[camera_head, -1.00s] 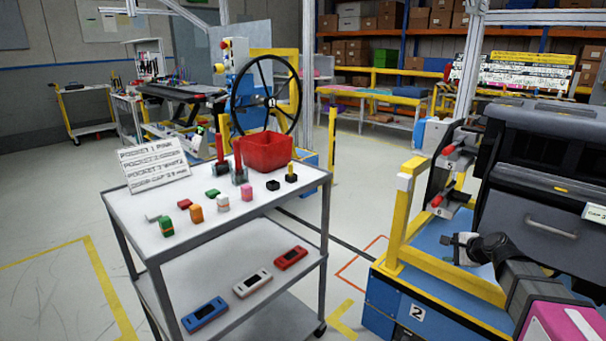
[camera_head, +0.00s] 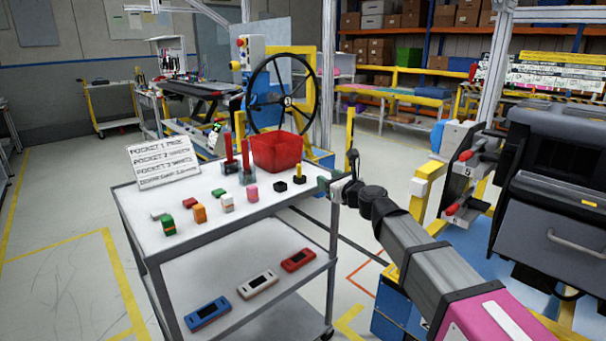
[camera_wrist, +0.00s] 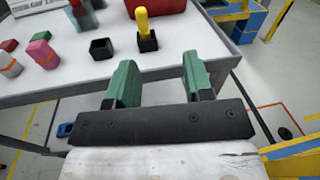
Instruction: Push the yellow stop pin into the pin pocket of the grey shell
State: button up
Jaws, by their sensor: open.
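The yellow stop pin (camera_head: 299,168) stands upright in a small black holder (camera_head: 299,179) at the right end of the cart's top. In the wrist view the yellow pin (camera_wrist: 142,22) and its black holder (camera_wrist: 147,42) are ahead of my fingers. My gripper (camera_head: 325,182) is at the cart's right edge, to the right of the pin and apart from it. In the wrist view my gripper (camera_wrist: 160,75) has its two green fingers spread wide with nothing between them. I cannot make out the grey shell's pin pocket for certain.
The cart top (camera_head: 262,205) carries coloured blocks, an empty-looking black holder (camera_head: 280,186), red-handled tools and a red bin (camera_head: 277,152). A sign (camera_head: 163,163) stands at its back left. A dark grey dashboard unit (camera_head: 560,210) is at the right. Open floor lies left of the cart.

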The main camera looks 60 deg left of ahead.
aim_at(299, 164)
jog(key=shift+m, duration=0.5)
jog(key=s+a, duration=0.1)
jog(key=a, duration=0.1)
jog(key=s+a+r, duration=0.1)
jog(key=a, duration=0.1)
jog(key=s+a, duration=0.1)
jog(key=a, duration=0.2)
jog(key=shift+r, duration=0.25)
jog(key=shift+a+f, duration=0.15)
jog(key=shift+a, duration=1.25)
jog(key=shift+a+f, duration=0.15)
jog(key=shift+a, duration=1.2)
jog(key=shift+d, duration=0.1)
grip_shut()
